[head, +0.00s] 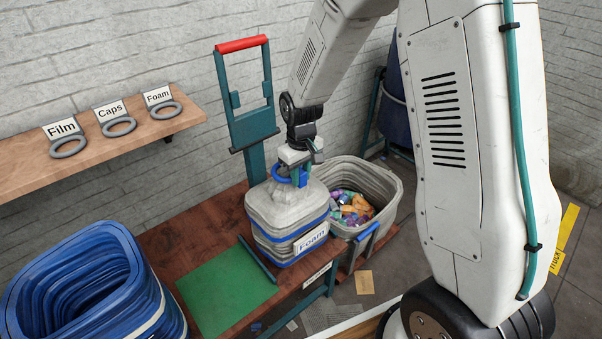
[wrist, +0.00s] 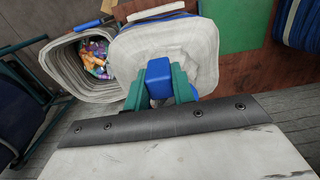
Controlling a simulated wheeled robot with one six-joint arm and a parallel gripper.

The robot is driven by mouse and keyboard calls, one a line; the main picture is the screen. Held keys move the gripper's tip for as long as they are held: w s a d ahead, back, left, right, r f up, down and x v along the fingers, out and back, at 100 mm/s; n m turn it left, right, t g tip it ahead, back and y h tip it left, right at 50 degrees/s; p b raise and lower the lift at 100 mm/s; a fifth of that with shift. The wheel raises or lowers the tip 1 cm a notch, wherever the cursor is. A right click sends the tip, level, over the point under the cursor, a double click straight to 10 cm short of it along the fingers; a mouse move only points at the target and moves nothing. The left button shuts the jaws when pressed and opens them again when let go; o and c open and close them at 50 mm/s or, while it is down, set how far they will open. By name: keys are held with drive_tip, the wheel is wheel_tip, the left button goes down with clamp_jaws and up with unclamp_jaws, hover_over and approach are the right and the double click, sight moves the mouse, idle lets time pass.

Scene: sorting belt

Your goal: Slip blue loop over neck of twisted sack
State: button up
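A pale grey sack (head: 285,208) with blue bands and a "Foam" label stands on the reddish-brown bench. It also shows in the wrist view (wrist: 125,50). My gripper (head: 297,174) is right above the sack's top, pointing down. In the wrist view its two teal fingers (wrist: 160,82) are closed on either side of a blue piece (wrist: 158,70), which appears to be the blue loop. In the head view the blue loop (head: 281,176) curves out to the left of the fingers, close over the sack top. The twisted neck is hidden, so I cannot tell whether the loop is around it.
An open grey bin (head: 385,182) of colourful scraps stands right behind the sack. A green mat (head: 225,290) lies on the bench at left. A teal frame with a red handle (head: 242,44) rises behind. Blue stacked liners (head: 150,290) fill the lower left. A wall shelf (head: 180,122) holds labelled grey rings.

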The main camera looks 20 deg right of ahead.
drive_tip(key=o, duration=0.5)
wheel_tip(320, 180, up, 8)
drive_tip(key=shift+f, duration=0.1)
idle(0.5)
drive_tip(key=s+d+r+m, duration=0.1)
drive_tip(key=s+r, duration=0.4)
drive_tip(key=s, duration=0.5)
drive_tip(key=s+d+r+m+t, duration=0.1)
drive_tip(key=s+r, duration=0.5)
drive_tip(key=s, duration=0.4)
drive_tip(key=s+d+r+m, duration=0.1)
drive_tip(key=s+r, duration=0.4)
drive_tip(key=s, duration=0.4)
drive_tip(key=shift+s+r+m, duration=0.3)
drive_tip(key=shift+s+r, duration=0.1)
